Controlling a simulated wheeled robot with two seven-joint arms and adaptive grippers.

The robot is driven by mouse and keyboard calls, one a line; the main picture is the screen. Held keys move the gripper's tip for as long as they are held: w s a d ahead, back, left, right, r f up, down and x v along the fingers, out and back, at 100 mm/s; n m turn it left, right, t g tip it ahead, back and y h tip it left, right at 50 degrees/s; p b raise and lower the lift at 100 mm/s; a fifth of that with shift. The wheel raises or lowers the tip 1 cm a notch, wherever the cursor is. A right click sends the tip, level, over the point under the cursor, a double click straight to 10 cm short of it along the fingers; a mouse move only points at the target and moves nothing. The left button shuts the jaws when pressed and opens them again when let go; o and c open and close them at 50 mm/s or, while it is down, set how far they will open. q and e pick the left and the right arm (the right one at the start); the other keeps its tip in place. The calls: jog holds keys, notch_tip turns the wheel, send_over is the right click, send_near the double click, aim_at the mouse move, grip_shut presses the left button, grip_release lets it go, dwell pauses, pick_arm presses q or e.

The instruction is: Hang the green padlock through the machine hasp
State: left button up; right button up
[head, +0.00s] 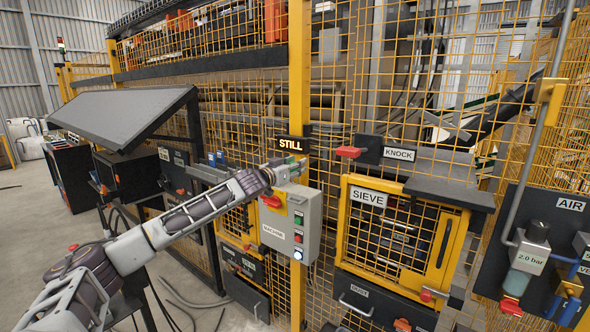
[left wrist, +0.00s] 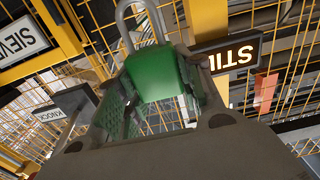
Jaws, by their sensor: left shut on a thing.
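The green padlock (left wrist: 155,72) shows in the left wrist view between the fingers of my left gripper (left wrist: 150,105). Its grey shackle points to the top of that picture, away from the palm. In the head view my left gripper (head: 286,170) is at the top of the grey machine control box (head: 309,214), just below the STILL sign (head: 291,144); the padlock is not clear there. A red handle on a yellow plate (head: 272,203) is on the box, below the gripper. I cannot make out the hasp itself. My right gripper is not in view.
Yellow mesh fencing and a yellow post (head: 299,70) stand right behind the gripper. The SIEVE door (head: 399,232) and a KNOCK label (head: 399,154) are to the right, the AIR panel (head: 571,206) farther right. A sloped dark panel (head: 120,112) juts out at left.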

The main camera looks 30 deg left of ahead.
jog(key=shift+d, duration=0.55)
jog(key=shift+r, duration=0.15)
